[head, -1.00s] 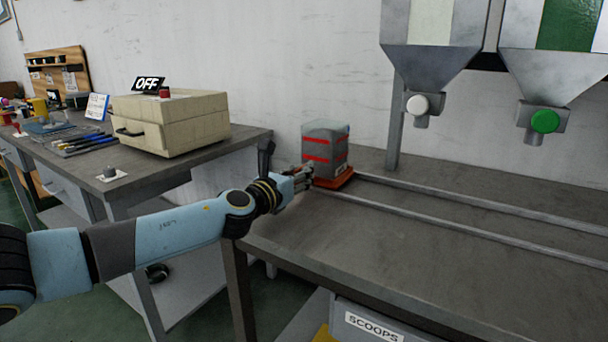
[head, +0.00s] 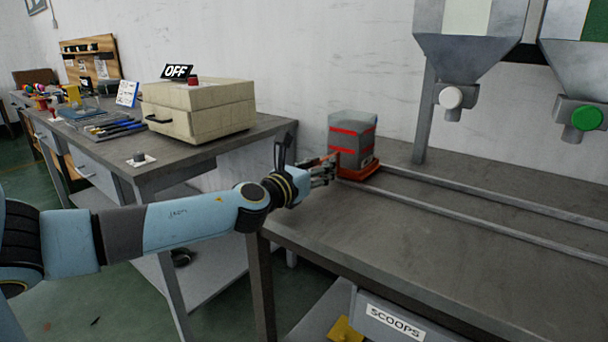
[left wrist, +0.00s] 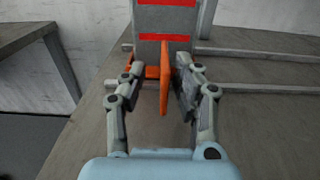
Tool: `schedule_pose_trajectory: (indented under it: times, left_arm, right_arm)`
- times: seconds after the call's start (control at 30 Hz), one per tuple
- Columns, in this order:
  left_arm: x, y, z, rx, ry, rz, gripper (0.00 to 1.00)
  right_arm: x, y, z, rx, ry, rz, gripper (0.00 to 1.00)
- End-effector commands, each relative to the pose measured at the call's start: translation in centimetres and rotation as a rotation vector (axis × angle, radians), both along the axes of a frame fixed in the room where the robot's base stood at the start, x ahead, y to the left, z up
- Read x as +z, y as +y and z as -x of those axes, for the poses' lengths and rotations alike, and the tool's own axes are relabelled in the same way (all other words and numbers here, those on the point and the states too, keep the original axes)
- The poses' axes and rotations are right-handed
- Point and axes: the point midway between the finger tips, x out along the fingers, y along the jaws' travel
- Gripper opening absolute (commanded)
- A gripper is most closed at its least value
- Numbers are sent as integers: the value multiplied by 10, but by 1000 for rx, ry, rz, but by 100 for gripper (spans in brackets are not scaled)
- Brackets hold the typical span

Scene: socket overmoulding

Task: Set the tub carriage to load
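The grey tub (head: 354,138) with red bands stands upright on the orange carriage (head: 362,172) at the left end of two rails on the bench. In the left wrist view the tub (left wrist: 165,20) is cut off at the top. An upright orange plate (left wrist: 165,88) at the carriage's near side stands between the fingers of my left gripper (left wrist: 160,78). The fingers are apart, with a clear gap on the plate's left and a smaller one on its right. In the head view my left gripper (head: 325,172) is beside the carriage. My right gripper is not in view.
The two rails (head: 470,208) run right along the bench, under hoppers with a white knob (head: 451,97) and a green knob (head: 586,117). A beige case (head: 200,110) with an OFF sign stands on the left table. A SCOOPS bin (head: 390,318) is below the bench.

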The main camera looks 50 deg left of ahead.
Motion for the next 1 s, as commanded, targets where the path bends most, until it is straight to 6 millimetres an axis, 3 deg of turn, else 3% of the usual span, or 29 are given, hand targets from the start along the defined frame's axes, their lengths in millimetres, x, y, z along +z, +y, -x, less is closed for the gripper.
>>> schedule_pose_trajectory:
  times: [0.2,0.4,0.6,1.0]
  left_arm:
    - [-1,-12,50,-2,5,-3,31]
    - [-1,-19,83,0,4,-3,31]
    - [0,-21,93,2,0,-2,31]
    - [0,-21,93,2,0,-2,31]
  right_arm:
    - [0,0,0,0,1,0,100]
    - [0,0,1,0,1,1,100]
    - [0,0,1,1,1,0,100]
    - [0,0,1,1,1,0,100]
